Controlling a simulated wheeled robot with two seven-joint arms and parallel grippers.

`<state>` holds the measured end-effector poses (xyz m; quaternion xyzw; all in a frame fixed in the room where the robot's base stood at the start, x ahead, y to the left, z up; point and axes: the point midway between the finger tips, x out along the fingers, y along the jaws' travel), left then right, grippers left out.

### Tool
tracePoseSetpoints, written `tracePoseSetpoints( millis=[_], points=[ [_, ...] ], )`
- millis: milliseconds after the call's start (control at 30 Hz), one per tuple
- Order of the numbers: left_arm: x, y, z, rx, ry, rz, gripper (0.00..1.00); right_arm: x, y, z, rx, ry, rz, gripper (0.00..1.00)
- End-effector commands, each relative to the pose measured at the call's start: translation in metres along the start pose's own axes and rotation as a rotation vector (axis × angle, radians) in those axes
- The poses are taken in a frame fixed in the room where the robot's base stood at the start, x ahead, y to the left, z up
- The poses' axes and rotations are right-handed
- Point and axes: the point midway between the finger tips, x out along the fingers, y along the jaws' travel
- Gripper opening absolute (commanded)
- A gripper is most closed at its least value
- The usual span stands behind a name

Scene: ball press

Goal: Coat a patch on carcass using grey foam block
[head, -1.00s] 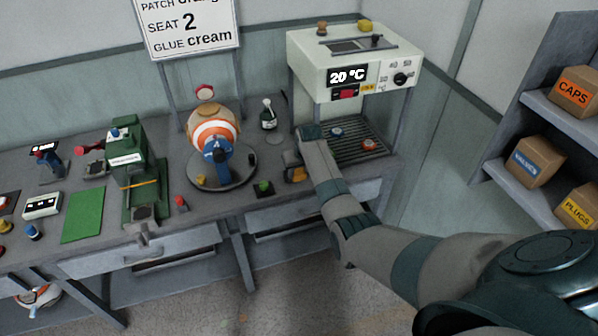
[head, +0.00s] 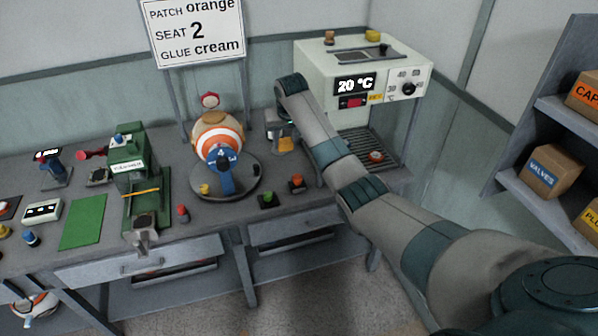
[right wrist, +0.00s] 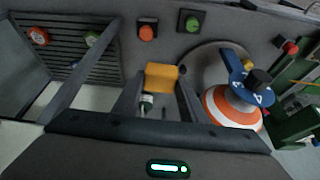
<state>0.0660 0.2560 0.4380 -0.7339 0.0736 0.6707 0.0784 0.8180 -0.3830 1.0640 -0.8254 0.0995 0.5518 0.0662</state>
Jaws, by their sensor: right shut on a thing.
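The carcass appears to be the orange-and-white ball (head: 218,136) on a round grey plate (head: 244,187); a blue clamp-like piece (head: 226,172) stands in front of it. The ball also shows in the right wrist view (right wrist: 228,106). My right gripper (head: 284,138) is shut on an amber block (right wrist: 162,76), held above the table right of the ball and apart from it. The amber face also shows in the head view (head: 286,146). I cannot make out grey foam on it. My left gripper is out of view.
A white heater (head: 358,75) reading 20 °C stands right, pucks on its rack. A green press (head: 130,175) stands left. The sign reads orange, 2, cream.

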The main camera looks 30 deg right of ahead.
Motion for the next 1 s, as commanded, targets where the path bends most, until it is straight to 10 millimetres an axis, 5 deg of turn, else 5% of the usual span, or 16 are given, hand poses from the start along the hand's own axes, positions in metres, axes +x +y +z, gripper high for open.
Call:
tracePoseSetpoints(
  millis=[200, 500, 800, 1000],
  points=[
    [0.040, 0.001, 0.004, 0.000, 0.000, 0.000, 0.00, -0.072, -0.063, 0.001, -0.059, 0.009, -0.016, 0.20],
    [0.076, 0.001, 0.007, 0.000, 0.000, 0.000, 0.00, -0.117, -0.126, 0.093, -0.161, 0.002, -0.058, 0.20],
    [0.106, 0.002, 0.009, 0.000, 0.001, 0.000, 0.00, -0.114, -0.130, 0.209, -0.213, -0.001, -0.082, 0.20],
    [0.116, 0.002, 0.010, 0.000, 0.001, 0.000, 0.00, -0.109, -0.117, 0.262, -0.222, -0.001, -0.089, 0.20]
  ],
)
